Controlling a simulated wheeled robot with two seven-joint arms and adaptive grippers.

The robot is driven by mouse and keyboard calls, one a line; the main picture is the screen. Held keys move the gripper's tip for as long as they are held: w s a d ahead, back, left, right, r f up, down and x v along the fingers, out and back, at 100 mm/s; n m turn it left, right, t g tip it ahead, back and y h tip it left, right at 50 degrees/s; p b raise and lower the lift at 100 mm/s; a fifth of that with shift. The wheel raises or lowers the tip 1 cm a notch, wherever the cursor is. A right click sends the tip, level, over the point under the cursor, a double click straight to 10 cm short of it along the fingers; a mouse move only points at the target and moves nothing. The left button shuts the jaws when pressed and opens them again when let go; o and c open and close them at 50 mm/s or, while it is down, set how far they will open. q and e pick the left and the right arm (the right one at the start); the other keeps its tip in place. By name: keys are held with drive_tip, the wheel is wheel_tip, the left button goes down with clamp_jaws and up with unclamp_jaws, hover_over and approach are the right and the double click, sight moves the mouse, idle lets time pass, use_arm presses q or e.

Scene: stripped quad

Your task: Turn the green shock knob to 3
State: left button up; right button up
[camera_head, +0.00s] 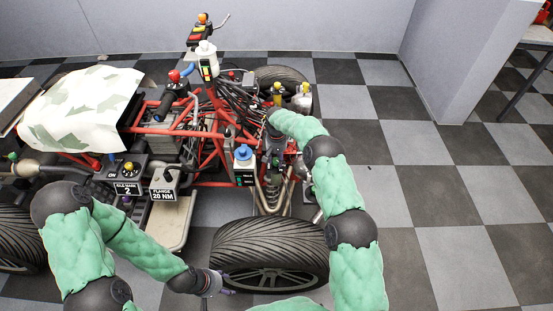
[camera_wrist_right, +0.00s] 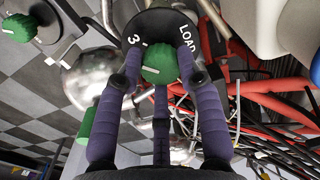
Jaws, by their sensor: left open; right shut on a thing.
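In the right wrist view, a green knob (camera_wrist_right: 161,60) sits on a black dial plate (camera_wrist_right: 157,22) marked "3" and "LOAD". My right gripper (camera_wrist_right: 160,78) is shut on this knob, its purple fingers around it. A short pale line shows on the knob's left side; its exact setting is hard to read. In the head view, my right arm reaches into the quad's front, and its gripper and the held knob are hidden there. My left gripper (camera_head: 213,283) is low beside the near tyre (camera_head: 270,250), open and empty.
Another green knob (camera_wrist_right: 18,28) shows at upper left in the right wrist view. Red frame tubes and black cables crowd the right. In the head view, a blue-topped unit (camera_head: 243,153) and a "FLANGE 20 NM" box (camera_head: 163,185) stand near. The checkered floor at right is clear.

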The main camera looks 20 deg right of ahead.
sight(277, 161)
drive_tip(key=shift+s+a+f+m, duration=0.15)
drive_tip(key=shift+s+f+m, duration=0.15)
drive_tip(key=shift+s+f, duration=0.15)
drive_tip(key=o, duration=1.1)
drive_tip(key=shift+w+r, duration=0.15)
drive_tip(key=shift+r, duration=0.05)
drive_tip(key=shift+w+r, duration=0.1)
drive_tip(key=shift+r, duration=0.05)
drive_tip(key=shift+r, duration=0.2)
wheel_tip(277, 161, up, 11)
drive_tip(key=shift+r, duration=0.2)
